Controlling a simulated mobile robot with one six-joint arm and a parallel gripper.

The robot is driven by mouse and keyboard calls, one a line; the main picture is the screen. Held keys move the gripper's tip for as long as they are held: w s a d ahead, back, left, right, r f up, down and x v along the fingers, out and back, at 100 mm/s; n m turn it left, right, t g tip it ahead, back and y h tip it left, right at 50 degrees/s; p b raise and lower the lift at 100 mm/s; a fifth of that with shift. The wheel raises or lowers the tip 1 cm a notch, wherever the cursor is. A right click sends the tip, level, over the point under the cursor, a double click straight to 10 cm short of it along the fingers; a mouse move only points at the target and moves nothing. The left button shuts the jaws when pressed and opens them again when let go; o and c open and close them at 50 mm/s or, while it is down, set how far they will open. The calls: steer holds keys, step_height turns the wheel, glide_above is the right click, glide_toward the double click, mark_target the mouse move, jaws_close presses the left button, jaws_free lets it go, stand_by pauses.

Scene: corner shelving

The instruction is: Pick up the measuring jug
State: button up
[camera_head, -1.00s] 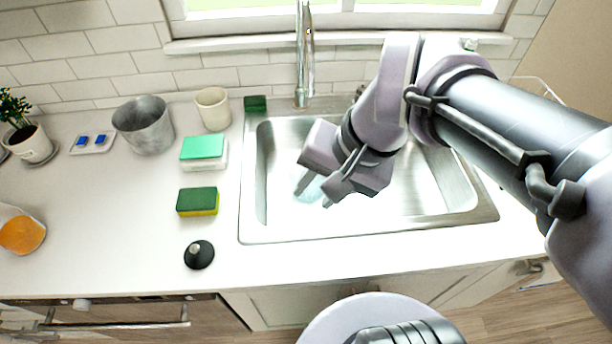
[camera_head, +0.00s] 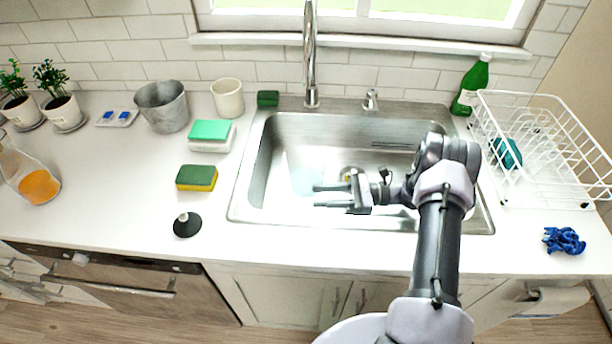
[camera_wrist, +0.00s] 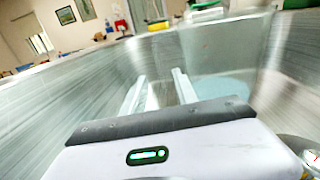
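My gripper (camera_head: 316,196) is inside the sink, its two fingers pointing left with an empty gap between them. In the wrist view the gripper (camera_wrist: 158,88) also shows its fingers apart, with the metal sink wall beyond. A pale blue, see-through patch (camera_head: 306,176) lies in the sink, just beyond and left of the fingertips; I cannot tell whether it is the measuring jug. The patch also shows right of the fingers in the wrist view (camera_wrist: 228,88). A clear glass vessel with orange contents (camera_head: 38,186) stands at the counter's far left, well away from my gripper.
The steel sink (camera_head: 262,222) has walls close around my gripper, and a tap (camera_head: 310,60) rises behind it. Sponges (camera_head: 196,178), a black knob-like item (camera_head: 187,225) and a metal bucket (camera_head: 163,107) are left. A dish rack (camera_head: 548,150) and green bottle (camera_head: 472,86) are right.

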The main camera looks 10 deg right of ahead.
steer(key=x, duration=0.3)
steer(key=shift+w+a+f, duration=0.15)
steer(key=shift+a, duration=0.05)
jaws_close()
stand_by(1.2)
